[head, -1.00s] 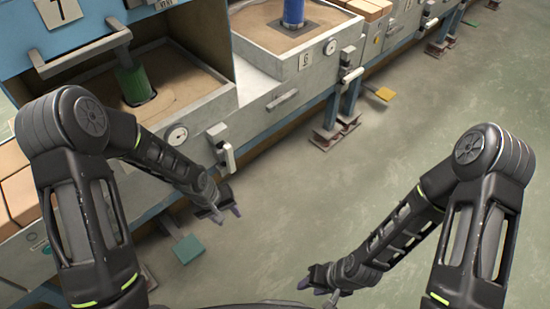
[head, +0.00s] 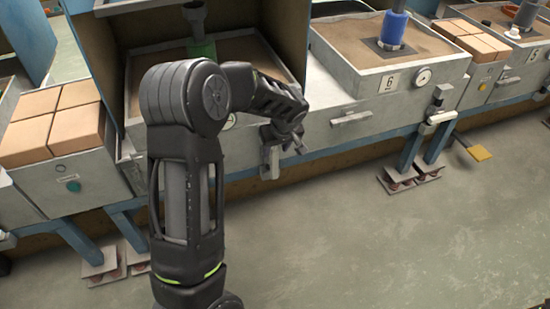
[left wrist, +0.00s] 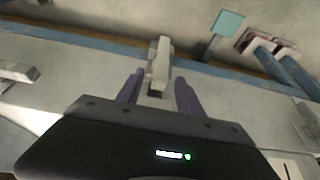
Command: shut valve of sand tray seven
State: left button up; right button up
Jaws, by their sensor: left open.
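Sand tray seven (head: 252,52), with a green pipe (head: 203,47) above its sand, stands behind my left arm under an open blue housing. Its valve (head: 269,162) is a pale grey block and lever on the front face, partly hidden by my arm. My left gripper (head: 293,146) is open right at this valve. In the left wrist view, the valve lever (left wrist: 160,62) stands upright in the picture between the two purple fingers of my left gripper (left wrist: 158,92). I cannot tell whether the fingers touch it. My right gripper is out of view.
Sand tray six (head: 345,85), with a blue pipe (head: 393,28), gauge (head: 423,76) and its own valve (head: 438,112), stands to the right. Tan blocks (head: 60,122) lie at the left. The floor in front is clear.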

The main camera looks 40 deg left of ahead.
aim_at(273, 157)
pick_arm(q)
jog(key=b+x, duration=0.1)
jog(key=x, duration=0.6)
jog(key=shift+w+f, duration=0.1)
jog(key=shift+f, duration=0.25)
jog(key=shift+c, duration=0.2)
grip_shut()
dwell(0.9)
